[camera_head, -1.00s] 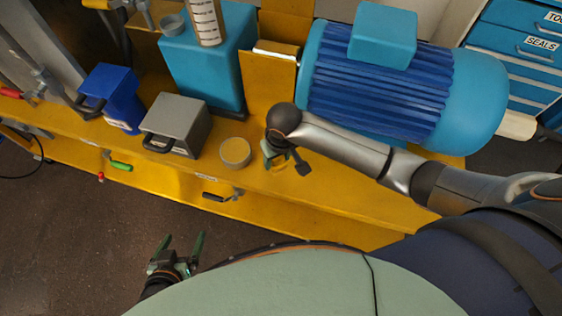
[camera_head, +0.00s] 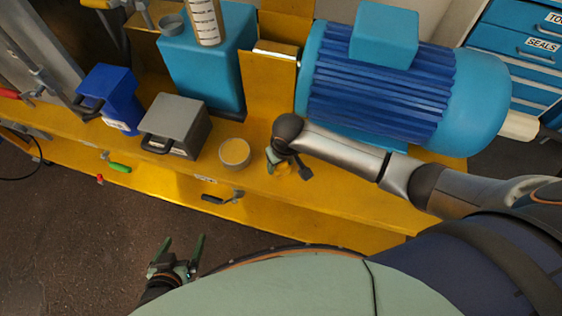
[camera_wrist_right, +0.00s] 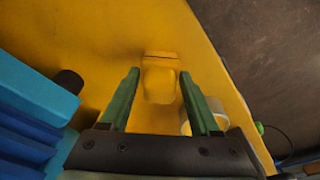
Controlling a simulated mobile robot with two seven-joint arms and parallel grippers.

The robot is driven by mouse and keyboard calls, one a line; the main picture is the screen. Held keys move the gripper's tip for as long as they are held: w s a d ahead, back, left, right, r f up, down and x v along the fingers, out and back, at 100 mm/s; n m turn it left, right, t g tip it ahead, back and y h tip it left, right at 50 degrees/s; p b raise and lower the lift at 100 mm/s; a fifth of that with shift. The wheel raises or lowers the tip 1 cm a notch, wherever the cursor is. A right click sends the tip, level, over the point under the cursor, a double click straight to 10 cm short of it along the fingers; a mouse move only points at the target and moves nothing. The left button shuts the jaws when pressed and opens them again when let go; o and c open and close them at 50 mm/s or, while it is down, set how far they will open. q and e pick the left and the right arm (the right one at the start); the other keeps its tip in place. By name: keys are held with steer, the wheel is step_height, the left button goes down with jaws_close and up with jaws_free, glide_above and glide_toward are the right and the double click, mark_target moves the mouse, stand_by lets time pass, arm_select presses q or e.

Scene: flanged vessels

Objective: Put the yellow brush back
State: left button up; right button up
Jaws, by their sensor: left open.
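A yellow block-like thing (camera_wrist_right: 159,82) lies on the yellow bench top between my right fingertips in the right wrist view. It may be the yellow brush, but no bristles show. In the head view a small yellow patch (camera_head: 284,168) shows beside the right gripper, mostly covered by it. My right gripper (camera_wrist_right: 160,74) is open, with green fingers apart on either side of the yellow thing, and no contact is clear. In the head view it hangs low over the bench's front part (camera_head: 287,165). My left gripper (camera_head: 184,243) is open and empty, low in front of the bench.
A grey box (camera_head: 176,124), a blue bin (camera_head: 108,97) and a blue motor (camera_head: 380,90) crowd the yellow bench (camera_head: 330,210). Green (camera_head: 118,168) and black (camera_head: 213,198) handles show at its front.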

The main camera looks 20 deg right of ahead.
steer(key=shift+o, duration=1.4)
step_height(320, 180, up, 11)
steer(key=s+p, duration=0.2)
steer(key=s+a+f+t+y, duration=0.3)
steer(key=a+f+y, duration=0.1)
steer(key=f, duration=0.1)
steer(key=s+d+f+t+h, duration=0.2)
steer(key=s+d+f+t, duration=0.1)
steer(key=s+d, duration=0.5)
steer(key=shift+s+d+f+t, duration=0.25)
steer(key=shift+d+f+t, duration=0.1)
steer(key=shift+t, duration=0.45)
